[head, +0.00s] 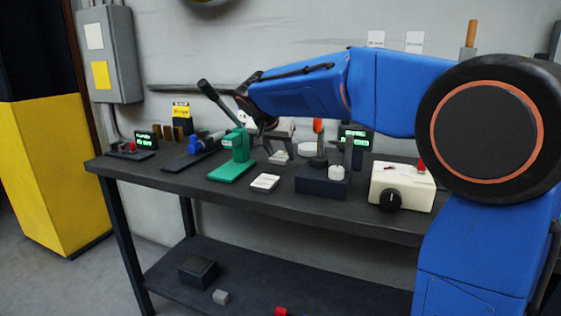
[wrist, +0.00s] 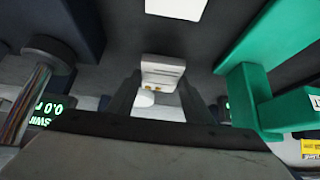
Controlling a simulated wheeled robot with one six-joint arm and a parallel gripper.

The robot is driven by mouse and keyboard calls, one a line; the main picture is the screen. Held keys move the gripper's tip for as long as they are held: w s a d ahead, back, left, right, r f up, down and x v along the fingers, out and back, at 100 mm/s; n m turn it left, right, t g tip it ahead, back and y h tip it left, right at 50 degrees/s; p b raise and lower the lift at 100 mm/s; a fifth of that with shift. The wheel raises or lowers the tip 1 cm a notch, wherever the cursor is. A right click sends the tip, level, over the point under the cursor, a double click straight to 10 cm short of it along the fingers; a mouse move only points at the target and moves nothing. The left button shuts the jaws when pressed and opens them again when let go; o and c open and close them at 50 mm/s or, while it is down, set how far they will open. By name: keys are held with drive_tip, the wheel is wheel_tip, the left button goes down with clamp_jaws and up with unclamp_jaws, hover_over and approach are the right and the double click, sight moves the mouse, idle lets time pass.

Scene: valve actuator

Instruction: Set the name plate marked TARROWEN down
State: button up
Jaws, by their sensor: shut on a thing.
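My gripper (wrist: 160,92) is shut on a small pale plate (wrist: 163,70), which sits between the dark fingertips in the wrist view. The plate has faint lines on it, but I cannot read its lettering, so the name TARROWEN cannot be confirmed. In the head view my gripper (head: 281,142) is behind and to the right of the green press (head: 238,150), partly hidden, with a pale plate (head: 279,156) low at its tips. I cannot tell whether the plate touches the bench.
The dark bench (head: 340,197) holds a white card (head: 265,182) near its front edge. A dark block (head: 322,186) with a white knob stands right of it, then a cream box (head: 402,186). The green press stands close to my gripper.

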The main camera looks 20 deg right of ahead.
sight(279, 158)
drive_tip(key=shift+f, duration=1.45)
drive_tip(key=shift+f, duration=0.1)
drive_tip(key=o, duration=1.1)
drive_tip(key=v, duration=1.2)
drive_tip(key=shift+r, duration=0.2)
drive_tip(key=shift+a, duration=0.1)
